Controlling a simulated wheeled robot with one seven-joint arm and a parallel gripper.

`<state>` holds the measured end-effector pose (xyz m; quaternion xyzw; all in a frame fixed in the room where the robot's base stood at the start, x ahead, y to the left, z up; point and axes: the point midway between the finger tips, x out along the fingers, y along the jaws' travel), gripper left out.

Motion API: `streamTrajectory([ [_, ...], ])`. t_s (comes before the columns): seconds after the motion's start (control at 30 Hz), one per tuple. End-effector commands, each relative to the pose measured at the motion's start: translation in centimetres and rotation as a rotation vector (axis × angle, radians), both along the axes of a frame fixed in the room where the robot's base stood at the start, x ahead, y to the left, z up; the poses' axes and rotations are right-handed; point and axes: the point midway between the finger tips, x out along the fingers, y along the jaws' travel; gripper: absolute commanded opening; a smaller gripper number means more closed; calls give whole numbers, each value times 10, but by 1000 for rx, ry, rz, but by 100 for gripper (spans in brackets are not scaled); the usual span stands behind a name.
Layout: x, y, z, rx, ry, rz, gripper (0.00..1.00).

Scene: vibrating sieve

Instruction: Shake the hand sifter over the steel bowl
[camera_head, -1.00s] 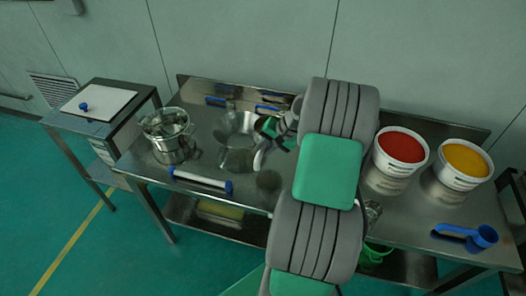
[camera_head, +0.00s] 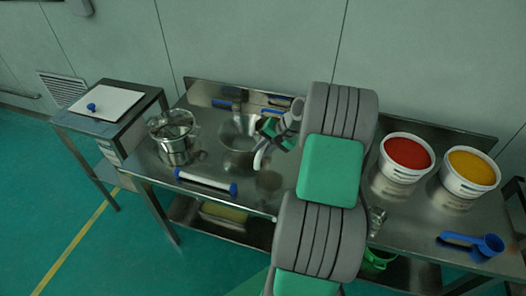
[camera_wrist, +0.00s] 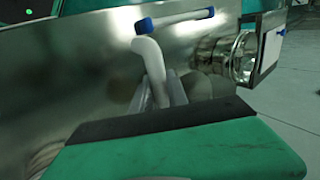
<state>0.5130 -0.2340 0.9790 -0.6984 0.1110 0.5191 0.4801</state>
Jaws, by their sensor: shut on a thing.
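The steel bowl (camera_head: 226,131) stands on the middle of the steel table, left of my gripper. My gripper (camera_head: 266,143) is at the bowl's right side. It is shut on a pale, bent piece that I take to be the handle of the hand sifter (camera_head: 260,157). In the wrist view this bent piece (camera_wrist: 148,56) rises out from between my fingertips (camera_wrist: 165,92). The sifter's body is not clear in either view. I cannot tell whether it is over the bowl.
A steel pot (camera_head: 175,150) and a white roller with blue ends (camera_head: 205,182) are on the left. Tubs of red (camera_head: 400,172) and yellow powder (camera_head: 468,190), and a blue scoop (camera_head: 487,244), are on the right. A small metal cup (camera_head: 377,219) stands beside my arm.

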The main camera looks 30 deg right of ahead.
Motion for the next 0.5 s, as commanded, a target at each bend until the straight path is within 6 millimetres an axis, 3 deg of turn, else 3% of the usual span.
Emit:
streamTrajectory([
  [0.5,14,2,1,0,-2,0,0],
])
